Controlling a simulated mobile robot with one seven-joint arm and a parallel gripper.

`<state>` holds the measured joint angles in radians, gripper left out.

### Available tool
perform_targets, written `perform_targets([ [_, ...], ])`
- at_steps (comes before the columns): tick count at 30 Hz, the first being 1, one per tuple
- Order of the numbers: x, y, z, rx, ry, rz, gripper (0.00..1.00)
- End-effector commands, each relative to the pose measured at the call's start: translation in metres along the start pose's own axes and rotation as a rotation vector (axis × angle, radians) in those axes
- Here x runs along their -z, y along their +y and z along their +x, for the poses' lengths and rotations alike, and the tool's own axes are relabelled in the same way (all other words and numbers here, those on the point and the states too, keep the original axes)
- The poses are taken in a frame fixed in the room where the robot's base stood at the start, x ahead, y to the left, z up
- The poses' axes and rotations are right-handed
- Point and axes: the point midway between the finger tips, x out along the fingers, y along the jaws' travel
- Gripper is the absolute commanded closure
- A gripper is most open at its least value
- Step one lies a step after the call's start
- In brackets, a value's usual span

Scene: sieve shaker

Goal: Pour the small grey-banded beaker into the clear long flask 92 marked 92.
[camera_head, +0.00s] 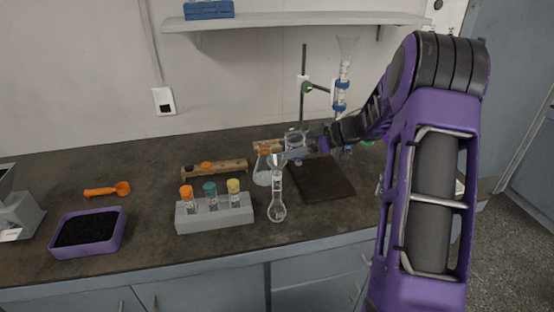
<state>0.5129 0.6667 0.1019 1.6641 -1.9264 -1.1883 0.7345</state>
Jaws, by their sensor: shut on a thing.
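The clear long flask (277,208) stands upright on the bench near the front, right of the tube rack. It has a round lower body and a tall thin neck; its marking is too small to read. My gripper (291,154) reaches in from the right, close to the top of the flask's neck. It is shut on what appears to be the small clear beaker (294,137), whose rim shows just above the fingers. The beaker's band, contents and exact tilt are too small to tell.
A dark mat (325,182) and a stand with glassware (304,90) are behind right. A purple tray (117,232) is far left.

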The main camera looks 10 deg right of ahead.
Motion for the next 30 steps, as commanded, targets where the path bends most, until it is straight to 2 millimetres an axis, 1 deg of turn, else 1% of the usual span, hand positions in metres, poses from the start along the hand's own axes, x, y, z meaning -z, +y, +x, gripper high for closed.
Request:
perform_targets([
  [11,0.005,-0.01,0.002,-0.068,-0.072,-0.16,0.96],
  [21,0.052,-0.014,-0.016,-0.129,-0.138,-0.308,0.96],
  [30,0.07,-0.021,-0.021,-0.182,-0.195,-0.433,0.96],
])
